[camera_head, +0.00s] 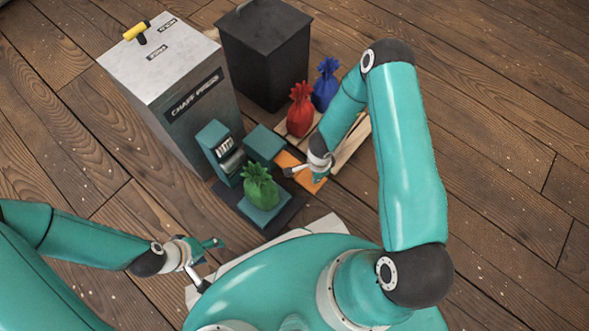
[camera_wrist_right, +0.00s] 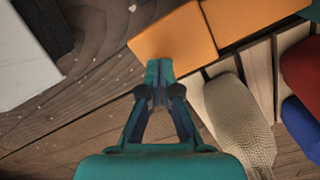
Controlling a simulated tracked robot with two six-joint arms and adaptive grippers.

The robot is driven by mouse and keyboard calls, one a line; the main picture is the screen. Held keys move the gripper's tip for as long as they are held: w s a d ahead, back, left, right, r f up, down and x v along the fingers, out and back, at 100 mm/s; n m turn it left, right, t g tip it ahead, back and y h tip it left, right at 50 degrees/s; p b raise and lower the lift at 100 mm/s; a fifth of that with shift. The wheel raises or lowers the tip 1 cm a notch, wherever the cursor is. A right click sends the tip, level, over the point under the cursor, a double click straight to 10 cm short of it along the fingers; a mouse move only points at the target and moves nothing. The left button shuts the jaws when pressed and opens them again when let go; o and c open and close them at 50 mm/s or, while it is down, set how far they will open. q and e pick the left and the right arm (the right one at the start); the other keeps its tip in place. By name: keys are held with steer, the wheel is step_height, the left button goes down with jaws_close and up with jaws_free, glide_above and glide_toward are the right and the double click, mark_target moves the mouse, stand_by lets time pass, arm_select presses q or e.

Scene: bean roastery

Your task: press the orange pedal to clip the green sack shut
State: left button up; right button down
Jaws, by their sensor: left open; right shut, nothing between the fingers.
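The green sack (camera_head: 260,190) stands upright on the small teal platform of the clipping machine (camera_head: 219,150) in the head view. Its neck is gathered at the top; I cannot tell whether a clip is on it. The orange pedal (camera_head: 289,160) lies low to the right of the sack, partly covered by my right gripper. In the right wrist view my right gripper (camera_wrist_right: 158,72) is shut and empty, its tips at the near edge of the orange pedal (camera_wrist_right: 172,40); I cannot tell if they touch. My left gripper (camera_head: 210,262) is open and empty, left of and nearer than the sack.
A wooden pallet (camera_head: 350,147) right of the pedal holds a red sack (camera_head: 300,112) and a blue sack (camera_head: 326,87). A beige woven sack (camera_wrist_right: 240,125) shows in the right wrist view. A chaff press (camera_head: 185,105) and black bin (camera_head: 265,55) stand behind. Floor at right is clear.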

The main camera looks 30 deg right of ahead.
steer(key=shift+f, duration=0.1)
stand_by(0.3)
steer(key=shift+f+b, duration=1.1)
steer(key=shift+f, duration=0.35)
